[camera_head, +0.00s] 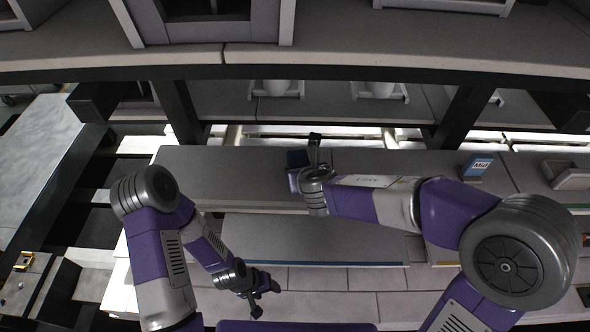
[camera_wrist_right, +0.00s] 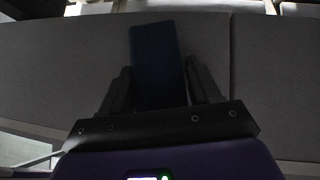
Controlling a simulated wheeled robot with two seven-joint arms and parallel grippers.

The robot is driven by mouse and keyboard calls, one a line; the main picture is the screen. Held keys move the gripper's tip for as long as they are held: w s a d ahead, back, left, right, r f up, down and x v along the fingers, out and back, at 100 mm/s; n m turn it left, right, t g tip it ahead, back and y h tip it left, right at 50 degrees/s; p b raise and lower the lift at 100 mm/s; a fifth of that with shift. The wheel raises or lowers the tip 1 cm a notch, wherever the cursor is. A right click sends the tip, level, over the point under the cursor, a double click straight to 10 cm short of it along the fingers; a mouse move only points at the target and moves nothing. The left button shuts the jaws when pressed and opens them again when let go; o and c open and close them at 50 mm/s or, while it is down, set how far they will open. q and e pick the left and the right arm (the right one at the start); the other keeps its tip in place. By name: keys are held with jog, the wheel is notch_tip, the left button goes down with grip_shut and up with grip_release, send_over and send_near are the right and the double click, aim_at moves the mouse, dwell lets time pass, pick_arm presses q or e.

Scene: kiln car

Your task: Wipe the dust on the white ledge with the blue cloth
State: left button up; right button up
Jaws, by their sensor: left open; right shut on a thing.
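The blue cloth (camera_wrist_right: 157,55) looks like a dark blue folded strip in the right wrist view. My right gripper (camera_wrist_right: 160,78) is shut on it, with a finger on each side. In the head view my right gripper (camera_head: 306,153) is over the long pale grey shelf (camera_head: 220,178), and the cloth (camera_head: 296,159) shows only as a small dark patch there. I cannot tell whether it touches the surface. A lower pale slab with a blue front edge (camera_head: 300,240) lies nearer me. I cannot make out dust. My left gripper (camera_head: 267,296) is open and empty, lower in the picture.
A small blue-and-white sign reading "Mid" (camera_head: 477,168) and a grey tray-like block (camera_head: 569,175) stand on the right of the shelf. Above, a deep deck (camera_head: 400,45) on dark posts overhangs. The shelf left of my right gripper looks clear.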

jog(key=shift+d, duration=1.3)
jog(key=shift+d, duration=2.35)
notch_tip(320, 180, up, 7)
jog(key=p, duration=0.6)
